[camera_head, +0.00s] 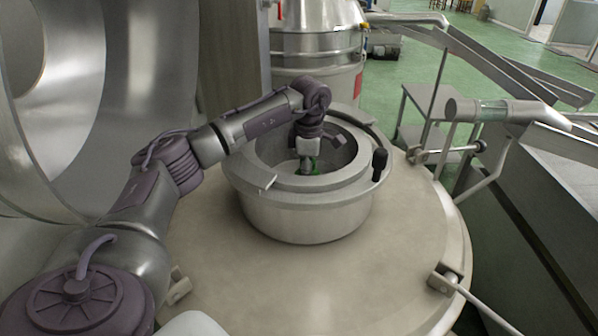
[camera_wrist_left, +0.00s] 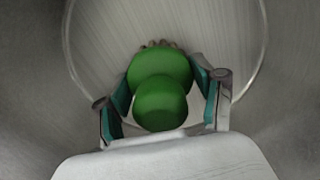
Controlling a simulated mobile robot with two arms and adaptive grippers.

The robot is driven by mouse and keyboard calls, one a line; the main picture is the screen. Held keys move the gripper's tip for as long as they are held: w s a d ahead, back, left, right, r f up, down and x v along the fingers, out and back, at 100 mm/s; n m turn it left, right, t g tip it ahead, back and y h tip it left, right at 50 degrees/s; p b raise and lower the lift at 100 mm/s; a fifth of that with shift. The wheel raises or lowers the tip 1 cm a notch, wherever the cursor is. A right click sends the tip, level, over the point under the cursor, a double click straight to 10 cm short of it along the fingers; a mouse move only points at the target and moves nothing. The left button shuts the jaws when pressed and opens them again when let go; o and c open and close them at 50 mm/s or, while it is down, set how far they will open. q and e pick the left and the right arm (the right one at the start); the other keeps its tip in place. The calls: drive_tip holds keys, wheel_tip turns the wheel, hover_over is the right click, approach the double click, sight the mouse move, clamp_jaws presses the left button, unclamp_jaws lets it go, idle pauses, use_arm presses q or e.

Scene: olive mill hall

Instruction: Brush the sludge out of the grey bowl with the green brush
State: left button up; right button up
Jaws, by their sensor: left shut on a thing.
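The grey bowl (camera_head: 303,222) is a round metal vessel with a wide flat rim, upright on a pale round top. My left arm reaches over its rim from the left, and my left gripper (camera_head: 308,160) points down inside the bowl. It is shut on the green brush (camera_wrist_left: 162,100), with a finger on each side of the rounded green handle. Only a bit of green shows in the head view. Beyond the handle, brownish tips (camera_wrist_left: 160,44) show against the bowl's floor; I cannot tell whether they are bristles or sludge. No other sludge is distinguishable. My right gripper is out of view.
The bowl's rim carries a black knob (camera_head: 379,163) at its right. The pale round top (camera_head: 330,285) is clear in front. A steel drum (camera_head: 318,60) stands behind, a large curved metal shell (camera_head: 150,80) at the left. A pipe (camera_head: 500,110) and sloping trough are at the right.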

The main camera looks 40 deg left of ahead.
use_arm(q)
drive_tip(key=shift+w+d+r, duration=0.1)
drive_tip(key=shift+w+d, duration=1.25)
drive_tip(key=shift+d, duration=0.15)
drive_tip(key=shift+w+d, duration=0.25)
drive_tip(key=shift+s+a, duration=1.2)
drive_tip(key=shift+a, duration=0.2)
drive_tip(key=shift+s+a, duration=1.2)
drive_tip(key=shift+a, duration=0.2)
drive_tip(key=shift+s+a, duration=0.7)
drive_tip(key=shift+a, duration=0.15)
drive_tip(key=shift+s+a, duration=0.35)
drive_tip(key=shift+s, duration=0.05)
drive_tip(key=shift+f, duration=0.2)
drive_tip(key=shift+r, duration=0.15)
